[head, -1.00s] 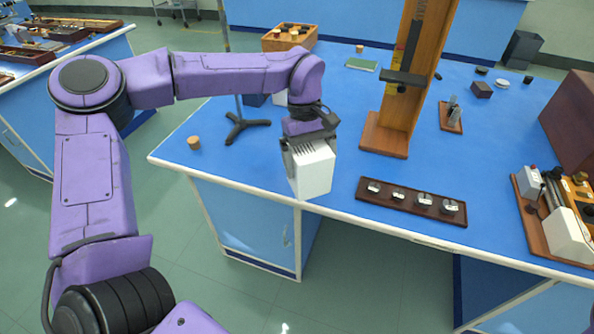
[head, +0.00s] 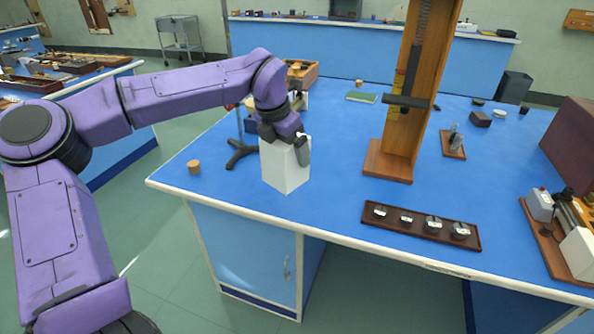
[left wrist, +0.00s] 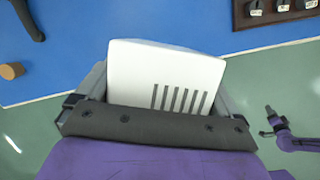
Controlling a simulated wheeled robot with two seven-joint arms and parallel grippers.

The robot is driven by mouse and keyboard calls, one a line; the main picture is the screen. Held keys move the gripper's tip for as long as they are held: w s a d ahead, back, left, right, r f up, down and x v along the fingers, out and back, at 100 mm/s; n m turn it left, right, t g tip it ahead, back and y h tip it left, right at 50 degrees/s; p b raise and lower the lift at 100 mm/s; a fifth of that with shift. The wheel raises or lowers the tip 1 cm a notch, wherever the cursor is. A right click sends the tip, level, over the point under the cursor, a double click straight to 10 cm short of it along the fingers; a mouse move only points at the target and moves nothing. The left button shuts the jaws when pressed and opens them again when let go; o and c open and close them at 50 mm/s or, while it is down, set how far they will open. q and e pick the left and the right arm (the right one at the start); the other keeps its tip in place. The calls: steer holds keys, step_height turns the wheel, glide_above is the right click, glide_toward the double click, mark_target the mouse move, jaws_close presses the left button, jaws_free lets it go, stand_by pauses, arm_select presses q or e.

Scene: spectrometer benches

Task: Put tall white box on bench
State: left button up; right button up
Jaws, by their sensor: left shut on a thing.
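The tall white box (head: 285,166) is upright over the near left part of the blue bench (head: 335,205), inside its front edge. I cannot tell whether its bottom touches the bench top. My left gripper (head: 285,139) is shut on the box from above, with a finger visible on its right side. In the left wrist view the white box (left wrist: 165,75) sits between the fingers, its dark slots facing the camera. A purple arm end with dark parts, seemingly my right gripper (left wrist: 272,122), shows small at the right of the left wrist view; its jaws are unclear.
A wooden upright stand (head: 390,165) and a dark tray of metal weights (head: 378,226) are right of the box. A cork (head: 193,167) lies to the left, and a dark tripod stand (head: 240,150) stands just behind.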

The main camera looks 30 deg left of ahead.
arm_select(q)
steer(key=shift+w+a+f+p, duration=0.25)
steer(key=shift+w+a+f, duration=0.1)
steer(key=shift+w+f, duration=1.15)
steer(key=shift+w+a+f+p, duration=0.3)
steer(key=shift+w+f, duration=0.65)
steer(key=shift+f, duration=0.9)
steer(key=shift+w+a+f+p, duration=0.15)
steer(key=shift+w+a+f, duration=0.25)
steer(key=shift+w+f, duration=1.1)
steer(key=shift+s+f, duration=0.25)
steer(key=shift+f, duration=0.1)
steer(key=o, duration=1)
steer(key=shift+o, duration=0.2)
steer(key=v, duration=1.2)
steer(key=shift+r+b, duration=0.15)
steer(key=shift+b, duration=0.15)
